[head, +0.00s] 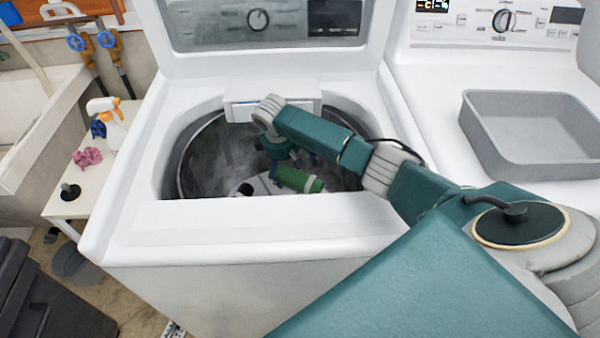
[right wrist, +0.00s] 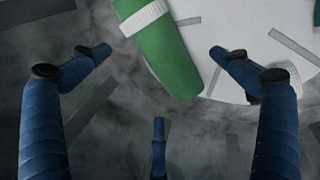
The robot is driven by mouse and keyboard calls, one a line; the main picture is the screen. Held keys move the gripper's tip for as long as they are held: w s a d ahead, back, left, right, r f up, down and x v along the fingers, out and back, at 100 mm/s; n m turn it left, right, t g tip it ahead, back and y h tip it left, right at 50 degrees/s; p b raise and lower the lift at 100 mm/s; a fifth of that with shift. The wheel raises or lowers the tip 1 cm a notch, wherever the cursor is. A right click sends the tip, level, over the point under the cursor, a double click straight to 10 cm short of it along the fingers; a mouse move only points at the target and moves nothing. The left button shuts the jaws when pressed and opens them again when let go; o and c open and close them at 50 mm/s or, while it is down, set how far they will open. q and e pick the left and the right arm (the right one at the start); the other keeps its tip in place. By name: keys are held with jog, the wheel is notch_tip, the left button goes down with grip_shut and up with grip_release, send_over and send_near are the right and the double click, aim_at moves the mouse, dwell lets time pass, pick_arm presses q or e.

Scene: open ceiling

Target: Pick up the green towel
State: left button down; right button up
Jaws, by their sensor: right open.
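The green towel (head: 292,178) is a rolled green cylinder with a white band near one end. It lies inside the washer drum on the pale round piece at the drum bottom. In the right wrist view the towel (right wrist: 168,55) lies at the top, slanting down between and beyond the blue fingers. My right gripper (head: 283,160) reaches down into the drum at the towel, close to it. Its fingers (right wrist: 158,75) are spread open and hold nothing; I cannot tell whether any touches the towel. My left gripper is not in view.
The open top-loading washer (head: 210,222) has a raised lid behind and a rim around the drum. A grey basin (head: 540,165) sits on the machine at the right. A spray bottle (head: 108,120) and a pink cloth (head: 87,157) are on a side stand at the left.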

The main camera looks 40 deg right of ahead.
aim_at(297, 172)
jog(key=f, duration=0.1)
jog(key=d+f, duration=0.1)
jog(key=f, duration=0.1)
jog(key=shift+s+d+f, duration=0.35)
jog(key=shift+s+d, duration=0.05)
jog(key=shift+w+d+f, duration=0.15)
jog(key=shift+f, duration=0.4)
jog(key=shift+r, duration=0.1)
jog(key=c, duration=1.5)
